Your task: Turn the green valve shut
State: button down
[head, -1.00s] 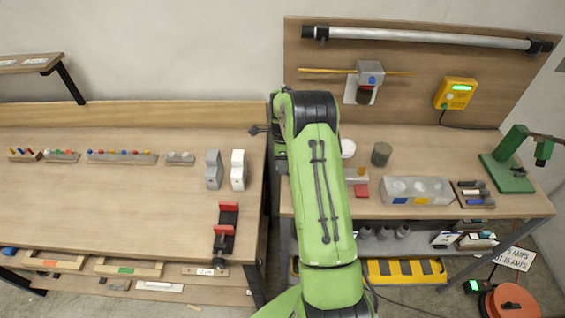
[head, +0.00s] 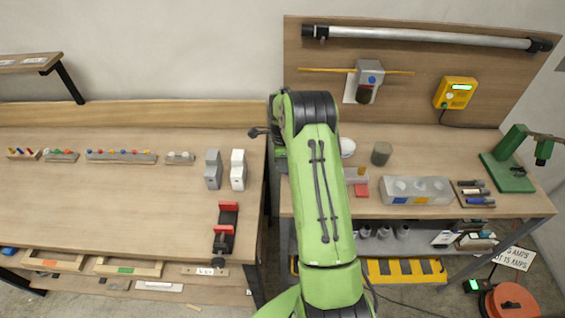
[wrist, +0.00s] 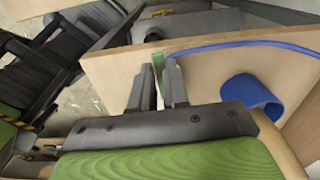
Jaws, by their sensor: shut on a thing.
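In the wrist view, my gripper (wrist: 157,80) has its two dark fingers closed around a narrow green piece (wrist: 158,64). It looks like the green valve's handle, at the edge of a wooden board. Only a small part of the green piece shows between the fingers. The valve's body and how far it is turned cannot be told. In the head view my green arm stands in front of the gap between the two benches, and the valve does not show there.
In the head view, a left bench (head: 110,210) and a right bench (head: 455,145) flank my arm.

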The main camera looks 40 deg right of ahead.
jog(key=n, duration=0.1)
jog(key=s+n+b, duration=0.1)
jog(key=n, duration=0.1)
jog(key=n+b, duration=0.1)
jog(key=shift+s+a+n, duration=0.15)
jog(key=shift+a+n, duration=0.15)
jog(key=shift+a, duration=0.05)
jog(key=n, duration=0.1)
jog(key=s+n, duration=0.1)
jog(key=shift+n+b, duration=0.35)
jog(key=shift+n, duration=0.05)
jog(key=n, duration=0.1)
jog(key=s+n+b, duration=0.1)
jog(key=n, duration=0.1)
jog(key=shift+s+d, duration=0.1)
jog(key=n, duration=0.2)
jog(key=s+n, duration=0.1)
jog(key=n, duration=0.1)
jog(key=shift+d, duration=0.3)
jog(key=shift+s+d+n+b, duration=0.2)
jog(key=shift+s+n+b, duration=0.05)
jog(key=shift+n, duration=0.55)
jog(key=shift+s+d+n+b, duration=0.2)
jog(key=shift+n, duration=0.6)
jog(key=c, duration=1.1)
grip_release()
